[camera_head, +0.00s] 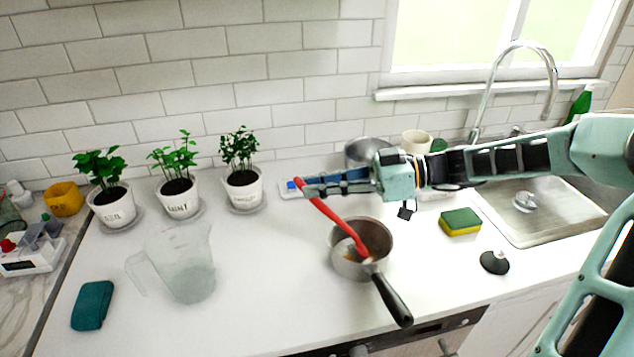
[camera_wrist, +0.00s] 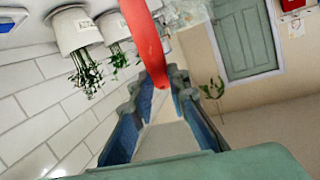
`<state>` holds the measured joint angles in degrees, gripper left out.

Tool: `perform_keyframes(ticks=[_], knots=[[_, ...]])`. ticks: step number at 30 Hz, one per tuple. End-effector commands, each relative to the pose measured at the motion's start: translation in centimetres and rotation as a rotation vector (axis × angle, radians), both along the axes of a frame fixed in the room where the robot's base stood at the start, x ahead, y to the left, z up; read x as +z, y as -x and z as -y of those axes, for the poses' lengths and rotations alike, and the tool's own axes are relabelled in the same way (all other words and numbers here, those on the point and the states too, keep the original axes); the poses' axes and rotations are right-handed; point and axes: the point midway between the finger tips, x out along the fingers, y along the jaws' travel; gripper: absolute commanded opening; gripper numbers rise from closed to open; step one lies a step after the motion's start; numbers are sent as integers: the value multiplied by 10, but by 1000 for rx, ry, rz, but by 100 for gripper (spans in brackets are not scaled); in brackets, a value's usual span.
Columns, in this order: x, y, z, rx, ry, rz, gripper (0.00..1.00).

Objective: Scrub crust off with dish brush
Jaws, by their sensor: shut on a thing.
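My gripper (camera_head: 304,187) is shut on the red dish brush (camera_head: 333,217) near the upper end of its handle, over the counter. The handle slants down to the right, and its red head is inside the metal saucepan (camera_head: 345,270). I cannot tell whether the head touches the pan's bottom. The saucepan stands on the counter with its black handle towards the front right. Brownish crust (camera_head: 376,251) shows inside it, partly hidden by the brush. In the wrist view, the red handle (camera_wrist: 146,38) runs up from between my fingertips (camera_wrist: 167,78).
Three potted plants (camera_head: 178,198) stand along the wall at left. A clear jug (camera_head: 188,270) and a teal item (camera_head: 92,305) are at front left. A sponge (camera_head: 460,222) and black knobbed item (camera_head: 494,262) lie right of the saucepan, before the sink (camera_head: 560,212).

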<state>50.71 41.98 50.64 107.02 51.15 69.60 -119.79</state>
Motion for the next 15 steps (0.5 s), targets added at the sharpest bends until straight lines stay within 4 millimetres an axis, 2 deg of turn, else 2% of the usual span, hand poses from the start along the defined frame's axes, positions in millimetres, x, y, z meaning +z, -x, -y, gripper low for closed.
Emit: perform_keyframes(ticks=[9,15], knots=[[-1,24,7,0,0,-1,0],[-1,30,8,1,1,-1,0]])
